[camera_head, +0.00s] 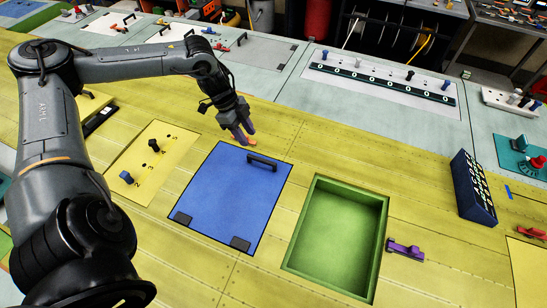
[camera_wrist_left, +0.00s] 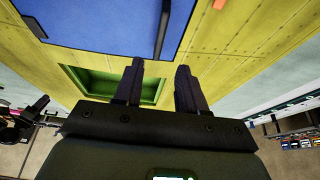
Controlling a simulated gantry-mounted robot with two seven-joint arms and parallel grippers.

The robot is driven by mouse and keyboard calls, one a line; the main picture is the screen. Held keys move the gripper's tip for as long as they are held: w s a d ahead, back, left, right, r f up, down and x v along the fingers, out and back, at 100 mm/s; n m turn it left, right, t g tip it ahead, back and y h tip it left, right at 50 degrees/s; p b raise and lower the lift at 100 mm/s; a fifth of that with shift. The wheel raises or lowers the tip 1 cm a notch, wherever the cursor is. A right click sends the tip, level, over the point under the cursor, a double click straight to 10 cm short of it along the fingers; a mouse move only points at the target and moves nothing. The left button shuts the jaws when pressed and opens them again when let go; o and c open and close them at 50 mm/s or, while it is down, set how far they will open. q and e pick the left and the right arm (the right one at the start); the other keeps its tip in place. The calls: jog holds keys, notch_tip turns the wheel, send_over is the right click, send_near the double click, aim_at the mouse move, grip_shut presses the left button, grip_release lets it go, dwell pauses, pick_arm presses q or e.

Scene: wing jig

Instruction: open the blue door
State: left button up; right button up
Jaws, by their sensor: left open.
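The blue door (camera_head: 228,200) lies flat and closed in the yellow surface, left of a green recess. Its black bar handle (camera_head: 262,162) is near its far edge, and two dark hinges (camera_head: 240,243) sit at its near edge. My left gripper (camera_head: 243,137) is above the far edge of the door, to the left of the handle and apart from it. In the left wrist view the two fingers (camera_wrist_left: 158,78) are spread with nothing between them. The door (camera_wrist_left: 100,18) and the handle (camera_wrist_left: 163,30) show at the top there. My right gripper is not in view.
The open green recess (camera_head: 383,215) is right of the door, with a purple latch (camera_head: 405,250) beside it. A yellow panel with knobs (camera_head: 150,165) is on the left. A dark blue button box (camera_head: 472,188) stands farther right. An orange piece (camera_head: 240,161) lies by the door's far edge.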

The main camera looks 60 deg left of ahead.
aim_at(261, 159)
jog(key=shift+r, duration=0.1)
pick_arm(q)
jog(key=p+x, duration=0.2)
jog(key=x, duration=0.8)
jog(key=shift+f, duration=0.2)
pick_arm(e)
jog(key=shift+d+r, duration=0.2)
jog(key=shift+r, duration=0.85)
pick_arm(q)
grip_shut()
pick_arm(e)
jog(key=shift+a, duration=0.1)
